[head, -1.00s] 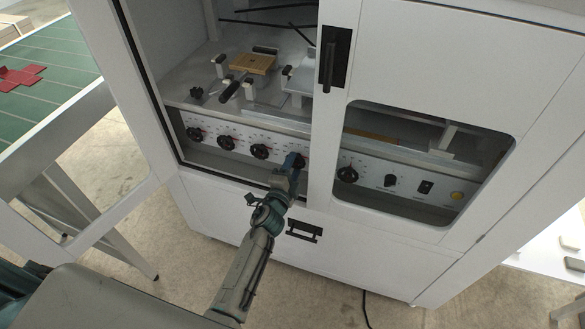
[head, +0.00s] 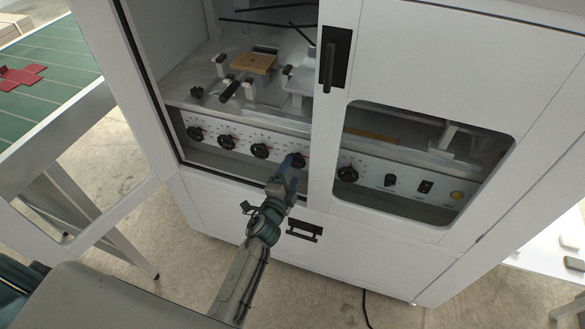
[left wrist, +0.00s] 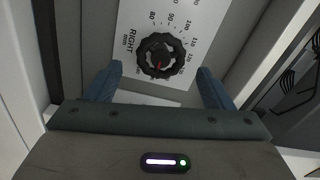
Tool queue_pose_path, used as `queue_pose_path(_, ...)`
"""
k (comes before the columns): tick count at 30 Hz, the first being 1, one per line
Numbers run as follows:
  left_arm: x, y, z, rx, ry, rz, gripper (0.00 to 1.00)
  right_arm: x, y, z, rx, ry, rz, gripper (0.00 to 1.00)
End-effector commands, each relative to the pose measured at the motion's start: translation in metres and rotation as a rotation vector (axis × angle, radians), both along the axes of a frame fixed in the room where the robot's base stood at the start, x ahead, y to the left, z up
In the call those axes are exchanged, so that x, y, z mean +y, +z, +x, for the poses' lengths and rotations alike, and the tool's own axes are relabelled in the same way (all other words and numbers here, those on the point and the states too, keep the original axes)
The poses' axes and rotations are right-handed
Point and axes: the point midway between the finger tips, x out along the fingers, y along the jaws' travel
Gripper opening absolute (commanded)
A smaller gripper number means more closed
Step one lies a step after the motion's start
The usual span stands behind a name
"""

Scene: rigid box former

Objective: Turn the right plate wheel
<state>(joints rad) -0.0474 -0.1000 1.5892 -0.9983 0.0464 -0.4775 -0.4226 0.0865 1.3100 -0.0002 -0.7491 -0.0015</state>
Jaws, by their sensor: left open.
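The right plate wheel (left wrist: 160,62) is a black knurled knob with a red pointer, beside the word RIGHT on a white scale in the left wrist view. In the head view the wheel (head: 298,160) is the black knob at the tip of my left gripper, partly hidden by it. My left gripper (head: 287,166) is open, its blue fingers pointing at the panel. In the left wrist view its two fingers (left wrist: 159,80) stand apart, short of the wheel and one to each side, with nothing between them. My right gripper is not in view.
Several similar knobs line the panel (head: 240,138) to the left. The door's edge is close to my gripper's right. A wooden block (head: 253,63) lies on the deck above.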

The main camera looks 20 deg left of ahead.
Motion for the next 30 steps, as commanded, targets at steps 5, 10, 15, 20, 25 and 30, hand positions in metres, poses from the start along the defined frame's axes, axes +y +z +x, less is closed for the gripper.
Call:
queue_pose_path(5,0.001,-0.001,-0.039,0.003,0.0,-0.002,0.75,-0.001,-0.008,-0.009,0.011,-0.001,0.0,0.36)
queue_pose_path(10,0.002,-0.002,-0.065,0.002,0.001,-0.002,0.75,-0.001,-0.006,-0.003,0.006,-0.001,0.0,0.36)
queue_pose_path(15,0.002,-0.001,-0.077,0.001,0.0,-0.001,0.75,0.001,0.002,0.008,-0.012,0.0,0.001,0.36)
queue_pose_path(20,0.002,0.0,-0.078,0.0,0.0,0.0,0.75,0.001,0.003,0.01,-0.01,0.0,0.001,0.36)
queue_pose_path(25,0.002,0.0,-0.078,0.001,0.0,0.0,0.75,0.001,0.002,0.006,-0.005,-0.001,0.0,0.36)
queue_pose_path(30,0.002,0.0,-0.078,0.001,0.0,-0.001,0.75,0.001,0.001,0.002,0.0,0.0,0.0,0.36)
